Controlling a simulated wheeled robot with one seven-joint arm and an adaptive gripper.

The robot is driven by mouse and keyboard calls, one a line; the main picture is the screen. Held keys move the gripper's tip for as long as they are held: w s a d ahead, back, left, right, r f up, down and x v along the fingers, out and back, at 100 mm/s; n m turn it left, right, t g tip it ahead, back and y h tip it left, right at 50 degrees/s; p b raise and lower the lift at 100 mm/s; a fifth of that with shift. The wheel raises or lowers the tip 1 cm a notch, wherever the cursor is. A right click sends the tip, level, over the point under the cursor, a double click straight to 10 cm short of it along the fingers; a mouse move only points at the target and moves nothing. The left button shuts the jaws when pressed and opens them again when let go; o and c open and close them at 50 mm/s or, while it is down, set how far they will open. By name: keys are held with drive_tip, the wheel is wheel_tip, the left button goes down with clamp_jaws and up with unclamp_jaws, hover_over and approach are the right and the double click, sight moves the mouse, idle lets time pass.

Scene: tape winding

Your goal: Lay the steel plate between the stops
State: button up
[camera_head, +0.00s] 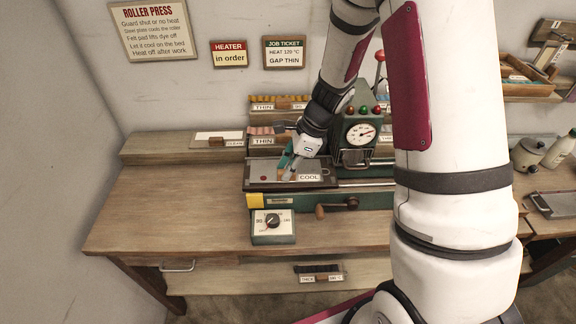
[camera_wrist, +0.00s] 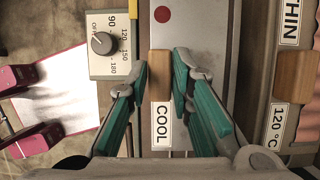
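The steel plate (camera_head: 258,172) is a flat grey plate with a red dot, a wooden handle and a COOL label. It lies flat at the left end of the press bed; it also shows in the wrist view (camera_wrist: 205,30). My gripper (camera_wrist: 160,72) points down over it. Its teal fingers stand on both sides of the wooden handle (camera_wrist: 160,64), close against it, and appear shut on it. In the head view my gripper (camera_head: 288,165) hides the handle. The stops are not clearly distinguishable; a yellow piece (camera_head: 255,201) is at the press's front left corner.
The green roller press with its gauge (camera_head: 360,132) stands right of the plate. A crank (camera_head: 334,207) and a heater dial box (camera_head: 273,226) are in front. Racks marked THIN (camera_head: 263,141) stand behind, with a CLEAN pad (camera_head: 214,136) at back left. The left bench is clear.

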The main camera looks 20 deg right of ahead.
drive_tip(key=shift+o, duration=1.1)
drive_tip(key=shift+r, duration=0.2)
drive_tip(key=v, duration=1.2)
drive_tip(key=s+a+r+n+t+h, duration=0.2)
drive_tip(key=s+r+n, duration=0.6)
drive_tip(key=s+n, duration=0.2)
drive_tip(key=s+a+r+n+t+h, duration=0.2)
drive_tip(key=s+r+n, duration=0.6)
drive_tip(key=s+n, duration=0.2)
drive_tip(key=shift+s+a+r+n, duration=0.3)
drive_tip(key=shift+r+n, duration=0.1)
drive_tip(key=shift+n, duration=0.4)
drive_tip(key=shift+d, duration=0.15)
